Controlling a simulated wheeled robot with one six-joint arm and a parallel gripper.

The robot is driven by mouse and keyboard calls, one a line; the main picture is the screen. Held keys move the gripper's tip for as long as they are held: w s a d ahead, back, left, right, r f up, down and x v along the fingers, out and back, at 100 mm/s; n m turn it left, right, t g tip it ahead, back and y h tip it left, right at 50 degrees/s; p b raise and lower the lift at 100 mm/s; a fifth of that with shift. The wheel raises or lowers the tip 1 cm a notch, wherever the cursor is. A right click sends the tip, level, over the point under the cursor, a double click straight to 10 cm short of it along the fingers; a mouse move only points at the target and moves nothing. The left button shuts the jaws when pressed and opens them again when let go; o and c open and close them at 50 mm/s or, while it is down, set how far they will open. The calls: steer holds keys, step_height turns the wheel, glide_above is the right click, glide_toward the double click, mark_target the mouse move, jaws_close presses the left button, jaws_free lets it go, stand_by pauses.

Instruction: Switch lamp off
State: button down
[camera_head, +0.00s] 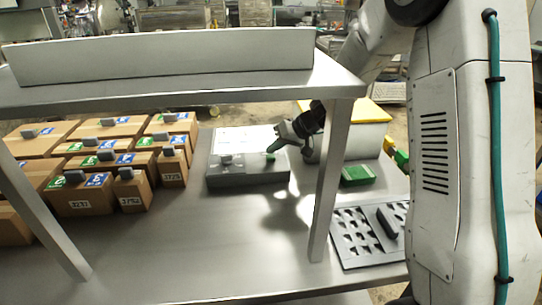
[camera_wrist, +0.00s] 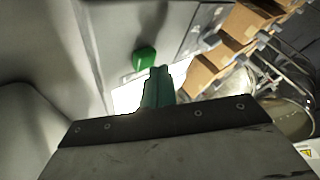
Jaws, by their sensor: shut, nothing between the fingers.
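A low grey box (camera_head: 248,180) stands on the steel table, with small grey parts on its top and a small green knob (camera_head: 270,156) near its right end. A bright white panel (camera_head: 240,138) shows just behind the box; I cannot tell whether it is the lit lamp. My gripper (camera_head: 277,147) is shut and empty, its tips just above or beside the green knob. In the wrist view the shut fingers (camera_wrist: 158,80) point toward the green knob (camera_wrist: 144,58), with a small apparent gap. Whether they touch is unclear.
Several brown cartons (camera_head: 85,195) with grey handles stand at the left. A green block (camera_head: 357,175) and a black slotted tray (camera_head: 360,240) lie at the right. A steel shelf (camera_head: 180,85) and its post (camera_head: 330,180) stand in front. The middle table is clear.

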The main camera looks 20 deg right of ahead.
mark_target(274, 157)
steer(key=shift+f, duration=0.5)
stand_by(0.6)
steer(key=shift+r, duration=1)
steer(key=shift+r, duration=0.1)
step_height(274, 157, up, 6)
steer(key=shift+f, duration=0.1)
stand_by(0.4)
